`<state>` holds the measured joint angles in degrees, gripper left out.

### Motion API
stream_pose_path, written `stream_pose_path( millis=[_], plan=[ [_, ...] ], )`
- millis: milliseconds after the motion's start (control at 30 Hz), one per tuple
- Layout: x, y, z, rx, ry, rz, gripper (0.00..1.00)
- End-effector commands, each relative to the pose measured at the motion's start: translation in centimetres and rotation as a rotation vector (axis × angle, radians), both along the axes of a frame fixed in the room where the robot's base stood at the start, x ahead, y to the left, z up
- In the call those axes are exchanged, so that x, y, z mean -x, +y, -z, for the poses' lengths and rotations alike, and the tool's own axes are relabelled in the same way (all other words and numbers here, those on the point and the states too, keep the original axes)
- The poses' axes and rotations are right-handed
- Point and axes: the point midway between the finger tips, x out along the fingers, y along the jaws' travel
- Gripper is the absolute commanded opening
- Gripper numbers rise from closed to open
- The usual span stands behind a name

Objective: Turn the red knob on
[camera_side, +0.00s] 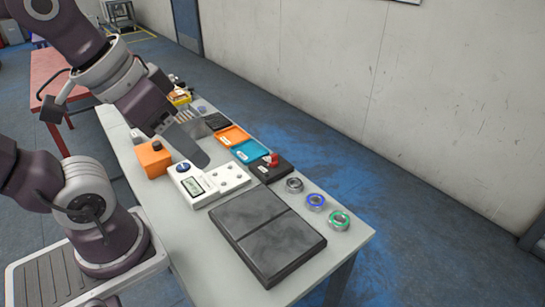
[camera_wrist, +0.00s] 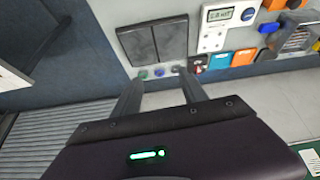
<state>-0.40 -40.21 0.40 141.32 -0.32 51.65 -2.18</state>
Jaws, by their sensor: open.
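The red knob (camera_side: 272,160) sits on a small black box (camera_side: 270,173) near the far edge of the table in the side view. In the wrist view the black box (camera_wrist: 198,60) is beyond the right finger's tip, with a small reddish spot on it. My gripper (camera_side: 198,158) is above the table in the side view, to the left of the red knob and apart from it. In the wrist view my gripper (camera_wrist: 159,77) has its two fingers spread with nothing between them. The knob's setting is too small to read.
A white meter (camera_side: 195,187) with a display and blue knob stands below my gripper. An orange box (camera_side: 153,160) is to its left. Orange and blue trays (camera_side: 246,150) lie behind. A dark double panel (camera_side: 268,235) and grey, blue and green rings (camera_side: 315,201) are nearer the front.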

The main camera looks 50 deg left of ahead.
Motion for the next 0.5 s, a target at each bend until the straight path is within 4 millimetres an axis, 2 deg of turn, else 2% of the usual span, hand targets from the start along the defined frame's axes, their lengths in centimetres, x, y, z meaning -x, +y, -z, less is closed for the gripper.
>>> stream_pose_path(
  millis=[67, 133, 233, 333, 400, 500],
  plan=[
    [-3.0, 0.5, -0.8, 0.066, 0.053, -0.124, 0.50],
    [-7.2, 1.6, -1.2, 0.147, 0.117, -0.303, 0.50],
    [-13.9, 4.0, -0.1, 0.248, 0.205, -0.590, 0.50],
    [-20.0, 7.2, 3.4, 0.314, 0.281, -0.882, 0.50],
    [-23.4, 9.6, 6.7, 0.341, 0.322, -1.072, 0.50],
    [-26.6, 12.5, 11.4, 0.355, 0.358, -1.288, 0.50]
  ],
)
